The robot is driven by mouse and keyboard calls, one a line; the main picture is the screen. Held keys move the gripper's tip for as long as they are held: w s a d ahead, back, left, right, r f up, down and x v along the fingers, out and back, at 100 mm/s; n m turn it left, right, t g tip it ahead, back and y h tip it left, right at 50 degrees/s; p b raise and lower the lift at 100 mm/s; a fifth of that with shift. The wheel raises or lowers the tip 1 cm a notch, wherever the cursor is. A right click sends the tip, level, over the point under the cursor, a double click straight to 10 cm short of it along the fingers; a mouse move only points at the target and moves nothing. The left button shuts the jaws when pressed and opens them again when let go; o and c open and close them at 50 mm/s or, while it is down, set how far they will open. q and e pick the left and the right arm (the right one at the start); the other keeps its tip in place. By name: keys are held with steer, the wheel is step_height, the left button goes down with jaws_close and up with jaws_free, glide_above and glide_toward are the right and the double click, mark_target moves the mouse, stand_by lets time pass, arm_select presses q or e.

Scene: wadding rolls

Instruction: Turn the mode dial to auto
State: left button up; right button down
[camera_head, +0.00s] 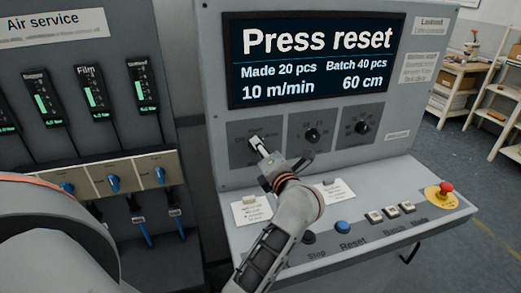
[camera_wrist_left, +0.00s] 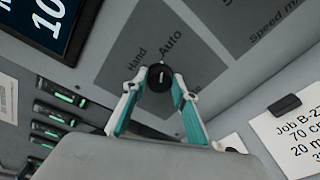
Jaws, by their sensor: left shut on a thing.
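The mode dial (camera_wrist_left: 159,77) is a round black knob on a dark grey plate, with the labels Hand and Auto (camera_wrist_left: 170,42) around it in the left wrist view. A third label is partly hidden behind a finger. A short pale mark shows on the knob; I cannot tell exactly which label it points at. My left gripper (camera_wrist_left: 160,86) is shut on the dial, a fingertip on each side. In the head view my left gripper (camera_head: 262,150) covers the dial on the leftmost plate. My right gripper is not in view.
The screen (camera_head: 315,60) reads "Press reset". Two other dials (camera_head: 312,135) sit to the right. Below, the sloping ledge carries a blue reset button (camera_head: 342,227), several small buttons and a red emergency button (camera_head: 445,188). The Air service panel (camera_head: 75,90) stands at left.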

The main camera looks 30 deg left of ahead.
arm_select(q)
steer(key=shift+f, duration=0.1)
stand_by(0.4)
steer(key=o, duration=1.1)
